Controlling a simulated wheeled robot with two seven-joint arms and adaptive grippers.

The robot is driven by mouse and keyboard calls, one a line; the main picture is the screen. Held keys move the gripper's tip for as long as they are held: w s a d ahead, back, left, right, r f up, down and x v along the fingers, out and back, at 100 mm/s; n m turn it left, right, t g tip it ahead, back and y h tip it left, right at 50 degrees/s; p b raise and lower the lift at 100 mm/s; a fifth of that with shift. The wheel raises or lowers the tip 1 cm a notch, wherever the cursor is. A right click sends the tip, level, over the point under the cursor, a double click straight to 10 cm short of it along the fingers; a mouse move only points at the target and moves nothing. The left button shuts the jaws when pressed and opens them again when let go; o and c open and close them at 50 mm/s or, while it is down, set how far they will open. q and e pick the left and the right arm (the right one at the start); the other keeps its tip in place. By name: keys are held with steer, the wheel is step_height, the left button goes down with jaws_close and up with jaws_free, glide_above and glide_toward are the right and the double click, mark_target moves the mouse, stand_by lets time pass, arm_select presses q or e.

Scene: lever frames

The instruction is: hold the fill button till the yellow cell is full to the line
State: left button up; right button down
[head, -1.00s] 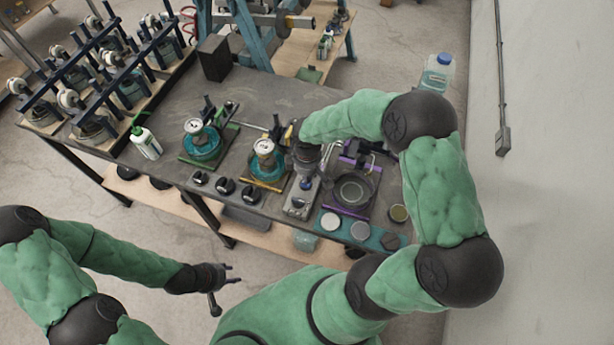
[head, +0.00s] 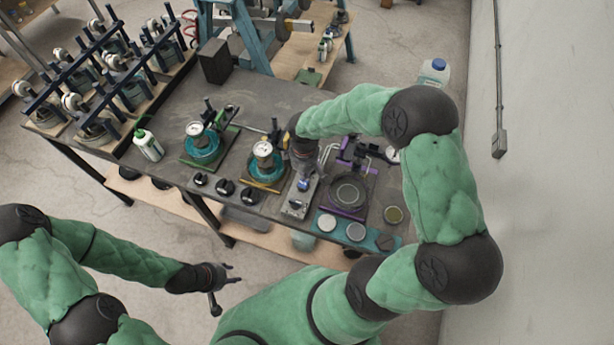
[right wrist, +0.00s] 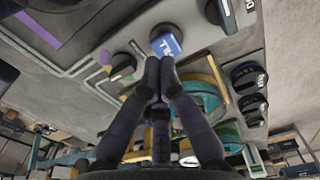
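The yellow cell is a teal round vessel (head: 262,168) with a white dial on top, on a yellow-edged base; its fill level and line are too small to read. The blue fill button (head: 303,185) sits on a grey panel right of it; the right wrist view shows its blue top (right wrist: 166,45) with white lettering. My right gripper (head: 302,170) points down just over the button. Its fingers (right wrist: 157,64) are closed together, empty, with tips at the button's edge; I cannot tell whether they touch it. My left gripper (head: 224,288) is open and empty, off the table's front.
A green-edged cell (head: 201,148) stands left and a purple-framed cell (head: 348,193) right. Black knobs (head: 224,188) line the front edge. A white bottle (head: 148,145) and a rack (head: 100,85) are at left. Round discs (head: 355,232) lie on a teal strip front right.

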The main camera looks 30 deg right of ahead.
step_height(320, 180, up, 10)
steer(key=shift+w, duration=0.2)
stand_by(0.3)
stand_by(0.4)
